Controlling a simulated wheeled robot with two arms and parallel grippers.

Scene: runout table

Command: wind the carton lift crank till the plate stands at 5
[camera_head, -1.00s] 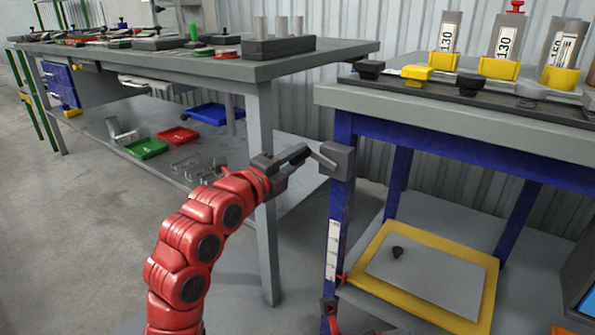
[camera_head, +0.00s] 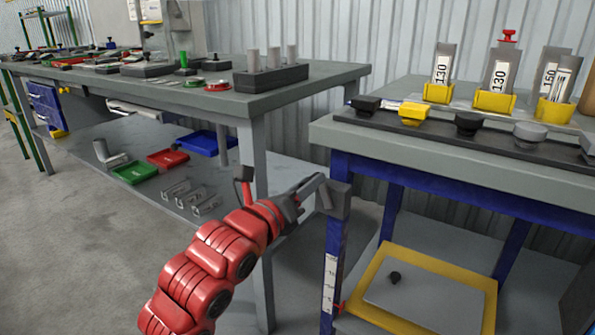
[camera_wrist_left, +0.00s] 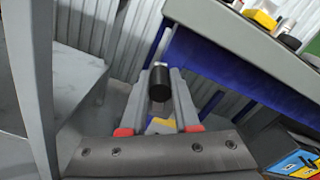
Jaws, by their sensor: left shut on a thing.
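The lift's grey crank box (camera_head: 338,200) sits at the top of the blue front leg of the right table. My left gripper (camera_head: 305,190) is at the crank, just left of the box. In the left wrist view the black crank handle (camera_wrist_left: 160,84) stands between the fingers of my left gripper (camera_wrist_left: 159,78), which is shut on it. The grey lift plate (camera_head: 425,297) lies low in its yellow frame (camera_head: 375,268), with a black knob (camera_head: 394,277) on it. A white scale (camera_head: 329,284) runs down the leg. A red pointer (camera_head: 340,307) is near its lower end; its figures are hard to read. My right gripper is out of view.
The right tabletop (camera_head: 400,150) carries several knobs and yellow holders with labelled grey pieces. A long grey workbench (camera_head: 215,100) stands left, its leg (camera_head: 257,230) close behind my left arm. Its lower shelf holds green, red and blue trays. Floor at left is clear.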

